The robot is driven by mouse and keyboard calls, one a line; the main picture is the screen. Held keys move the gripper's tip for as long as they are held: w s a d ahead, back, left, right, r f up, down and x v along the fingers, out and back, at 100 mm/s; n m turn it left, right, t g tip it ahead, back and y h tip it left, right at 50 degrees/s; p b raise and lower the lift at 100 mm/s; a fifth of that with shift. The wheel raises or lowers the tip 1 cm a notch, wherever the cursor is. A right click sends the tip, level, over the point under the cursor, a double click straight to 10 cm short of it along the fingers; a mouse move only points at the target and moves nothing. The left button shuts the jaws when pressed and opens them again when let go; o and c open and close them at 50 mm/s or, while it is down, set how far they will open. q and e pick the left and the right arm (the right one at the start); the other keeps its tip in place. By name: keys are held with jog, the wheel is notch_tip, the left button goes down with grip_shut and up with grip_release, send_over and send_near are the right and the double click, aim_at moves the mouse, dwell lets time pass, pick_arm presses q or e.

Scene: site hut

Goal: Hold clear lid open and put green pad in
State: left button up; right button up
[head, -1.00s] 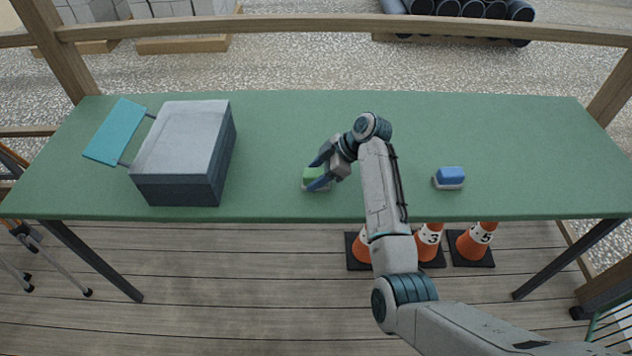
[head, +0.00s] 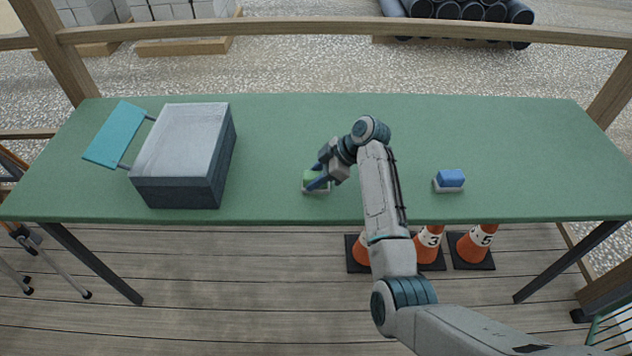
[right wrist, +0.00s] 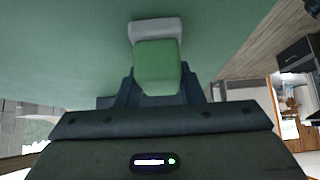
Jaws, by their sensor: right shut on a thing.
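The green pad (head: 311,176) sits on a small pale base near the front middle of the green table. My right gripper (head: 318,182) is at the pad and shut on it. In the right wrist view the green pad (right wrist: 157,66) lies between the two dark fingers, with the pale base (right wrist: 154,28) beyond it. A dark box with a clear lid (head: 187,140) stands at the table's left, and the lid appears to lie closed over its top. A teal panel (head: 118,135) is joined to the box's left side by two thin rods. My left gripper is not in view.
A blue pad (head: 450,178) on a pale base stands to the right on the green table (head: 520,140). The table between the box and my right gripper is clear. Orange cones (head: 472,245) stand below the front edge. A wooden rail (head: 300,27) runs behind.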

notch_tip(320, 180, up, 12)
jog(key=p, duration=1)
jog(key=shift+f, duration=0.1)
